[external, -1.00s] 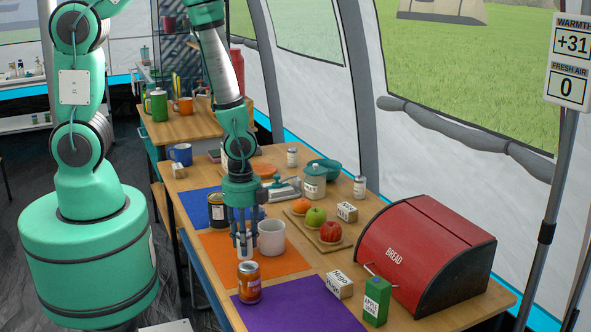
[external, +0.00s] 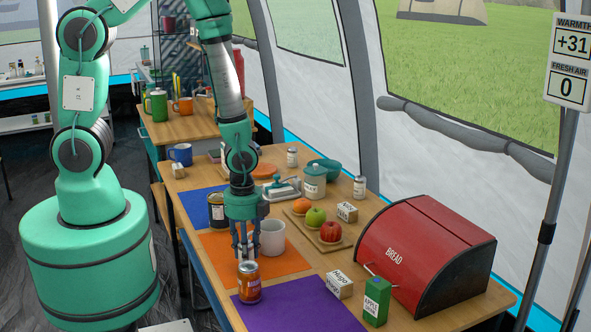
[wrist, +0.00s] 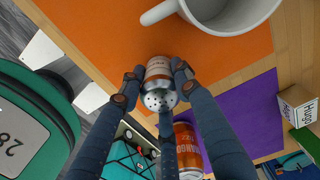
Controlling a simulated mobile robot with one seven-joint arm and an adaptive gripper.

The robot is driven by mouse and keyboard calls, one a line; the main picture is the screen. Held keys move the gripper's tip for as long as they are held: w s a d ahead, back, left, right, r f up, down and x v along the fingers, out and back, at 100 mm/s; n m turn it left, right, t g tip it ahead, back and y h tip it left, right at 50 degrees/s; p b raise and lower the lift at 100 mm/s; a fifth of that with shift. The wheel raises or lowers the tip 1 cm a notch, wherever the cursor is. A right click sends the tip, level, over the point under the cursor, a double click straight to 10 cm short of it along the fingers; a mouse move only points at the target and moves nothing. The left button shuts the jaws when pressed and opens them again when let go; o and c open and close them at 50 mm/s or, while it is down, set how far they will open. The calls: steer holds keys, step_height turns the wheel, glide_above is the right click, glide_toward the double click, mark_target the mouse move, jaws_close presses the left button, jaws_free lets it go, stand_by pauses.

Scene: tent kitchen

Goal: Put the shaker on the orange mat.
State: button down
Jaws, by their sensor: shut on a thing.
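My gripper (external: 245,250) points down at the front left part of the orange mat (external: 292,260). In the wrist view its fingers (wrist: 157,82) are shut on the shaker (wrist: 159,97), a small pale container with a metal top full of holes. The shaker is over or at the mat's edge in that view; I cannot tell whether its base touches the mat.
A white mug (external: 272,238) stands on the orange mat, right of my gripper. An orange can (external: 249,283) stands close in front, at the purple mat (external: 310,312). A dark can (external: 216,211) is behind left. A red bread box (external: 425,255) fills the right.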

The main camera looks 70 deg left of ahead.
steer(key=shift+f, duration=0.2)
steer(key=c, duration=1.3)
jaws_free()
steer(key=shift+o, duration=0.2)
steer(key=shift+r, duration=0.15)
step_height(320, 180, up, 12)
steer(key=p, duration=0.3)
steer(key=shift+r, duration=0.1)
